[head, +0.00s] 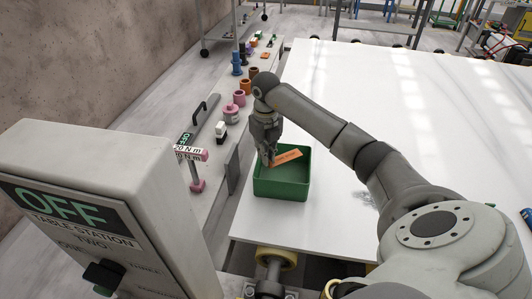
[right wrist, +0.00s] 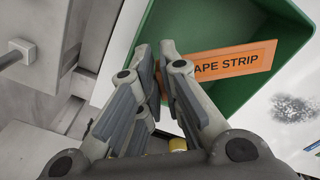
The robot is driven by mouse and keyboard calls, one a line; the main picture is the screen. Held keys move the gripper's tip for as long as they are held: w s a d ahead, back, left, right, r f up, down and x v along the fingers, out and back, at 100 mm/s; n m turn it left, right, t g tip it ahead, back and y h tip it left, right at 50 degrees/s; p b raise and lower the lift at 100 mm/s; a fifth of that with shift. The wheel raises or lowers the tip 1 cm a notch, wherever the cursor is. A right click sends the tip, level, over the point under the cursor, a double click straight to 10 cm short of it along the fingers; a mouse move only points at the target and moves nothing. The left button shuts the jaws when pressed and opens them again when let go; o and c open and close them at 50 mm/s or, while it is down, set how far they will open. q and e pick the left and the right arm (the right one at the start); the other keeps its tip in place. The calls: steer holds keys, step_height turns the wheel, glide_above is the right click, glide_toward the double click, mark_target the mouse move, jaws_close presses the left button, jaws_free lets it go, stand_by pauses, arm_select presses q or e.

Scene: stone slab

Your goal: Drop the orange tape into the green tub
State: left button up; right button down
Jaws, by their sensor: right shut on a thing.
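The orange tape (head: 287,157) is a flat strip in the head view. My right gripper (head: 269,160) is shut on that end and holds the strip over the open green tub (head: 281,187). The tub also fills the upper part of the right wrist view (right wrist: 285,20). I cannot tell whether the strip touches the tub's inside. My left gripper does not show.
The tub stands near the left edge of a white slab (head: 400,90). Left of it, a bench holds several coloured parts, including a pink ring (head: 232,115). A grey "TABLE STATION TWO" panel (head: 110,170) blocks the lower left. The slab's right side is largely clear.

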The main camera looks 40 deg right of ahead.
steer(key=c, duration=1.5)
jaws_free()
steer(key=shift+c, duration=0.2)
step_height(320, 180, up, 12)
